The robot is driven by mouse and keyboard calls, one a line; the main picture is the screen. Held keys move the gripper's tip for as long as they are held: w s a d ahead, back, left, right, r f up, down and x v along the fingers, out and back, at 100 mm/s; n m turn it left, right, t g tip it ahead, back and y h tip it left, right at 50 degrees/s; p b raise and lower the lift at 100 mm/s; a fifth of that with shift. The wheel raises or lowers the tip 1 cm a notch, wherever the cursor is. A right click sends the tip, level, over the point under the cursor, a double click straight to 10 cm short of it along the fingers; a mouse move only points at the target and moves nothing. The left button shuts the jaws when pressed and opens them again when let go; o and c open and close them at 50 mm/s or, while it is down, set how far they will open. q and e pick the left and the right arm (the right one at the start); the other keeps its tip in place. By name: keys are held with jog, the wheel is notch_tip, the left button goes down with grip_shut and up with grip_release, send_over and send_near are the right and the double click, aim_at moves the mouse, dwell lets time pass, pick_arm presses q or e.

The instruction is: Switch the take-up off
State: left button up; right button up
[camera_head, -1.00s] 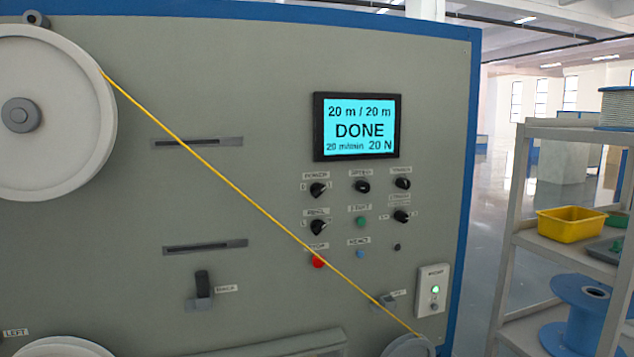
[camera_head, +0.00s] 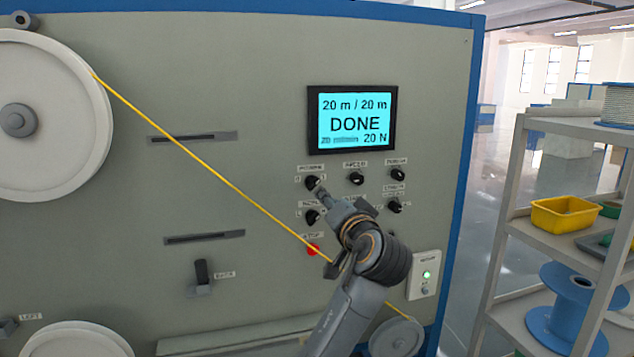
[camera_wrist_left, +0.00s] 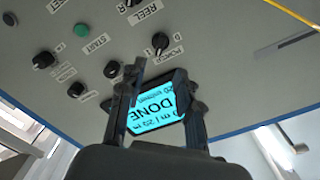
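The power knob (camera_head: 312,183), a black rotary knob marked 0 and 1, is at the upper left of the control group below the screen. The screen (camera_head: 351,121) reads "20 m / 20 m, DONE, 20 N". My left gripper (camera_head: 324,193) is in front of the panel, its fingertips close to the power knob. In the left wrist view its two fingers (camera_wrist_left: 160,72) are apart, and the power knob (camera_wrist_left: 160,42) lies just beyond the tips. I cannot tell if they touch it. My right gripper is not in view.
The reel knob (camera_head: 312,216) and red stop button (camera_head: 313,250) lie just below. The yellow cable (camera_head: 220,178) runs diagonally from the big reel (camera_head: 50,120) behind my arm. A shelf (camera_head: 520,235) with a yellow bin (camera_head: 568,217) and blue spool (camera_head: 570,305) stands right.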

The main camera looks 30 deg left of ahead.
aim_at(315, 185)
pick_arm(q)
jog(key=p+x, duration=0.3)
jog(key=x, duration=0.7)
jog(key=shift+c, duration=0.2)
grip_shut()
